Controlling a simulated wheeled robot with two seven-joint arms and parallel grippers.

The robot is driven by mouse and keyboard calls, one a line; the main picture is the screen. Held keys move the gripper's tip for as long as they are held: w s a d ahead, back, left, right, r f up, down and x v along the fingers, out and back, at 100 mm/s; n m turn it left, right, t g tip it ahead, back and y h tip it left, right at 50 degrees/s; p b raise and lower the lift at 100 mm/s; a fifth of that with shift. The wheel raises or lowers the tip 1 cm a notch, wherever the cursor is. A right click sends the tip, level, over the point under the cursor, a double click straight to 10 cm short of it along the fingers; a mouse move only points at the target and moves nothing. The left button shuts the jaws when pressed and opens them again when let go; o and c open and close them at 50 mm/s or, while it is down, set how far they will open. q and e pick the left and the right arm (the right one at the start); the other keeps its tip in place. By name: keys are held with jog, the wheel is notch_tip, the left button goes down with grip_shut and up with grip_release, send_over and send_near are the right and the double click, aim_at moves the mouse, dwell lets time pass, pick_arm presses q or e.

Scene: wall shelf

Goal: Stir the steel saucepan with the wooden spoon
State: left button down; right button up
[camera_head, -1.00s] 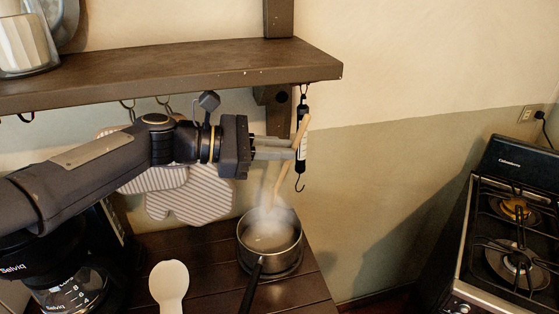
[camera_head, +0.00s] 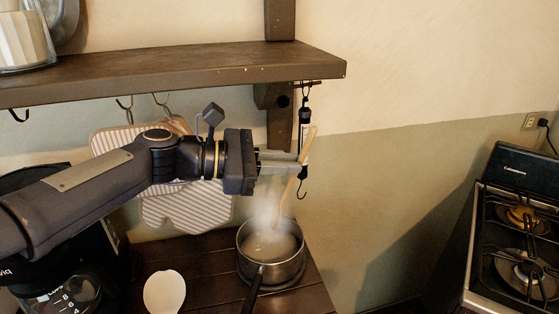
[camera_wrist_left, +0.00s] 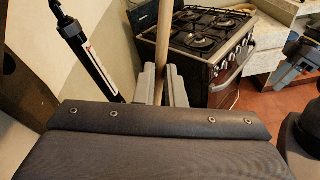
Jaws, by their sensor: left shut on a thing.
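The steel saucepan (camera_head: 258,272) stands on the dark wooden counter with its black handle toward me, holding pale, steaming contents. My left gripper (camera_head: 298,164) is shut on the wooden spoon (camera_head: 311,143), above and slightly right of the pan. The spoon slants, its upper end to the right and its lower end down into the steam at the pan. Steam blurs the lower end, so contact with the contents is unclear. In the left wrist view the spoon (camera_wrist_left: 163,45) stands between the fingers (camera_wrist_left: 161,86). Grey parts at that view's right edge may be my right arm; its jaw state is unclear.
A wooden shelf (camera_head: 180,72) runs above my left arm. A black tool (camera_head: 304,130) hangs close behind the spoon. A striped mitt (camera_head: 190,212) hangs behind. A white spoon rest (camera_head: 165,292), a coffee maker (camera_head: 62,295) and a stove (camera_head: 480,230) flank the pan.

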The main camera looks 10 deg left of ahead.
aim_at(278, 204)
pick_arm(q)
notch_tip(278, 204, down, 10)
jog(key=w+a+b, duration=0.1)
jog(key=b, duration=0.5)
jog(key=shift+a+b, duration=0.15)
jog(key=shift+b, duration=0.25)
dwell(0.4)
